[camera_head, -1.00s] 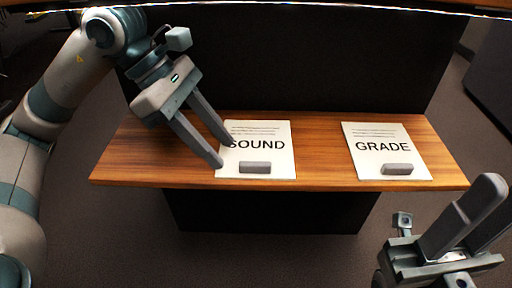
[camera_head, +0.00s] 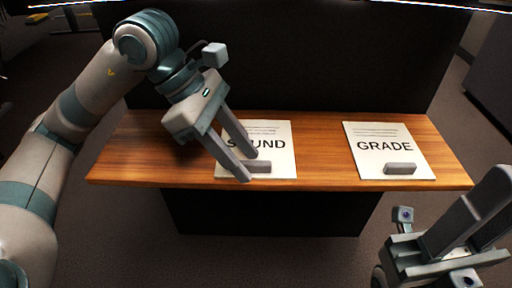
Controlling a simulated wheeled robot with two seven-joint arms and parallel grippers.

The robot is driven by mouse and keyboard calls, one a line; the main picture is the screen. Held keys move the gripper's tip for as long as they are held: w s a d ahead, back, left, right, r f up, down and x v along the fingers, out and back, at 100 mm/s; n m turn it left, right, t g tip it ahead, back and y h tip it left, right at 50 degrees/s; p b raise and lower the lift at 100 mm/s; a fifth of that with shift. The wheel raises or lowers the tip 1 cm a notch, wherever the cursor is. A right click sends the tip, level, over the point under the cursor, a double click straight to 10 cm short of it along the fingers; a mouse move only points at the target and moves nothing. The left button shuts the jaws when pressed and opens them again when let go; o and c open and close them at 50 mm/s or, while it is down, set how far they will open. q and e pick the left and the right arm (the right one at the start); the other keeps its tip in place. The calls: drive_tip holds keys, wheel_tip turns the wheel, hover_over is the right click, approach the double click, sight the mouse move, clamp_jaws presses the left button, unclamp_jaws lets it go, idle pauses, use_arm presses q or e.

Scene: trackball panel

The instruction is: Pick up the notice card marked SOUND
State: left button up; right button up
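The SOUND card (camera_head: 278,136) is a white sheet lying on the wooden shelf (camera_head: 325,172), with a grey block (camera_head: 262,167) on its lower part. My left gripper (camera_head: 249,168) is open over this card. Its two fingers hide part of the word and the left part of the block. I cannot tell whether the fingers touch the block. My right gripper (camera_head: 484,218) is at the lower right, away from the cards. Its fingers overlap in this view and one is cut off by the frame edge.
The GRADE card (camera_head: 385,155) lies to the right on the same shelf, with its own grey block (camera_head: 400,169). A dark panel (camera_head: 300,60) rises behind the shelf. Bare wood shows between the cards and at both ends.

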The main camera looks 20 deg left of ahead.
use_arm(q)
drive_tip(key=shift+c, duration=0.5)
clamp_jaws()
drive_tip(key=shift+r, duration=0.1)
